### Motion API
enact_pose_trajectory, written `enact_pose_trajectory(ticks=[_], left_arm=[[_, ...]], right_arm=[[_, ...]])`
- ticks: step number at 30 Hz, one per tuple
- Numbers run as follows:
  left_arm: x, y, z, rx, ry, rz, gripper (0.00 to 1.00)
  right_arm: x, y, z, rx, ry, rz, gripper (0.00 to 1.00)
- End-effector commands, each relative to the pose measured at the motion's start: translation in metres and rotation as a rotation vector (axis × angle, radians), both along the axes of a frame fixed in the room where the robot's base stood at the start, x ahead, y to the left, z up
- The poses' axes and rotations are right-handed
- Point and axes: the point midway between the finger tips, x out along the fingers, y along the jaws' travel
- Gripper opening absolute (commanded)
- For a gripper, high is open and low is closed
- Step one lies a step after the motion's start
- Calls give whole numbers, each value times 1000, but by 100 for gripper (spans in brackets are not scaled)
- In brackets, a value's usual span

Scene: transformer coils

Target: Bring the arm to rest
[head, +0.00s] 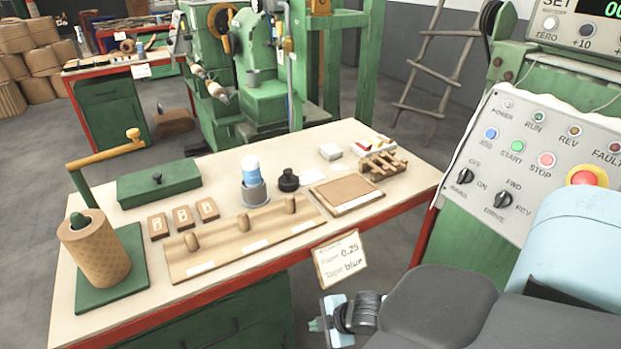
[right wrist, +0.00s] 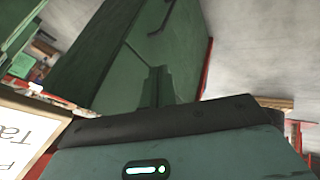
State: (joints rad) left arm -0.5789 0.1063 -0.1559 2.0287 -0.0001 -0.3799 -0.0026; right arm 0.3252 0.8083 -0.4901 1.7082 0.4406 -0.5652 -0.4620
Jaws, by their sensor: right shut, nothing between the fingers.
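My right gripper (head: 317,325) is at the bottom of the head view, in front of the workbench (head: 340,135) and just below its hanging paper tag (head: 340,259). My right arm comes in from the lower right, its light-blue and dark grey links filling that corner. In the right wrist view the fingers (right wrist: 158,86) are shut together and empty, with the green bench cabinet (right wrist: 120,60) behind them. My left gripper shows in neither view.
A control panel (head: 535,158) with buttons and a red stop knob stands close to my right arm. The bench carries a brown coil (head: 93,250), a wooden peg board (head: 215,252), a green box (head: 158,184) and small items. Grey floor (head: 384,240) shows between bench and panel.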

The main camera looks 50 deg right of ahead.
Motion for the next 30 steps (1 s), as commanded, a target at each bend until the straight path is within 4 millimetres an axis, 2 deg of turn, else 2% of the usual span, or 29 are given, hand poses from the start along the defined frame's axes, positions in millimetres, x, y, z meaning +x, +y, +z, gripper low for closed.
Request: enact_pose_trajectory(ticks=[9,13,17,21,25,30], left_arm=[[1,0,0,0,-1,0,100],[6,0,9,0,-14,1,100],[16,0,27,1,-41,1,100],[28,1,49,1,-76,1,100],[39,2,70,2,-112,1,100],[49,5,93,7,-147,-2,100]], right_arm=[[-1,2,-1,4,1,-1,0],[-17,20,0,55,7,-23,0],[-54,58,6,162,19,-88,0],[-100,97,21,294,28,-202,0],[-139,122,43,400,31,-331,0],[-185,138,73,502,24,-506,0]])
